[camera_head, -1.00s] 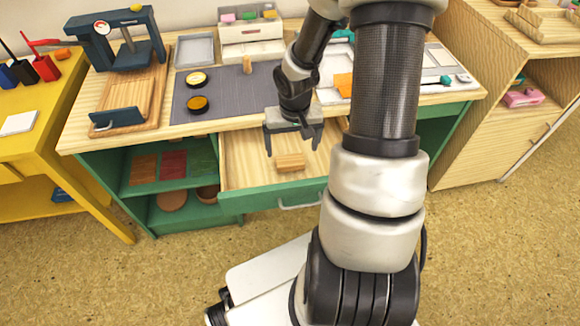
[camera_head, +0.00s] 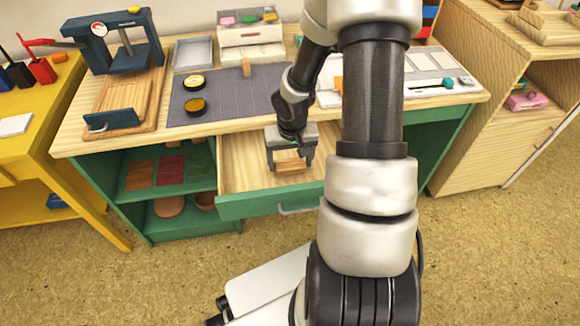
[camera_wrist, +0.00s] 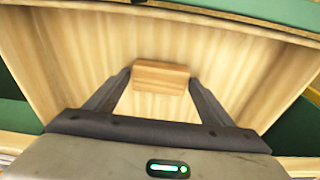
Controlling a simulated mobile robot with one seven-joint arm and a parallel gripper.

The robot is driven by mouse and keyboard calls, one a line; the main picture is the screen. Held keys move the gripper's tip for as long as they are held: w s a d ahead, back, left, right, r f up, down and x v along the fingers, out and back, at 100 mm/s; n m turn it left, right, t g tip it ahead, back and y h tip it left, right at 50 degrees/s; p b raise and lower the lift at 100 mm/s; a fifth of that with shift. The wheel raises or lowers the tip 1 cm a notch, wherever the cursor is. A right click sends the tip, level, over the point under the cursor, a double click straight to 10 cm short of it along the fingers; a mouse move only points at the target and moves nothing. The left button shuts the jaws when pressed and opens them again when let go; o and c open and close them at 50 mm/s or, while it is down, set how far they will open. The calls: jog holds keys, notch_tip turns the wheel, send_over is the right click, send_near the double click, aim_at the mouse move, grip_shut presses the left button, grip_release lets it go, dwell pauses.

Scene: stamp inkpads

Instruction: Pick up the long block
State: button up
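A long wooden block (camera_head: 287,158) lies in the open drawer (camera_head: 240,172) of the green desk. In the wrist view the block (camera_wrist: 161,77) lies crosswise on the drawer floor, just beyond and between the fingertips. My gripper (camera_head: 289,171) points down into the drawer over the block. Its two fingers are spread wide in the wrist view (camera_wrist: 160,80), with a gap on either side of the block. It holds nothing. In the head view my gripper hides part of the block.
On the desktop above are a dark mat (camera_head: 225,97) with two round inkpads, a wooden tray (camera_head: 128,103) and a press (camera_head: 118,40). Open shelves (camera_head: 170,172) lie left of the drawer.

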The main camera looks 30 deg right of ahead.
jog(key=c, duration=0.7)
jog(key=shift+r, duration=0.1)
jog(key=shift+c, duration=0.2)
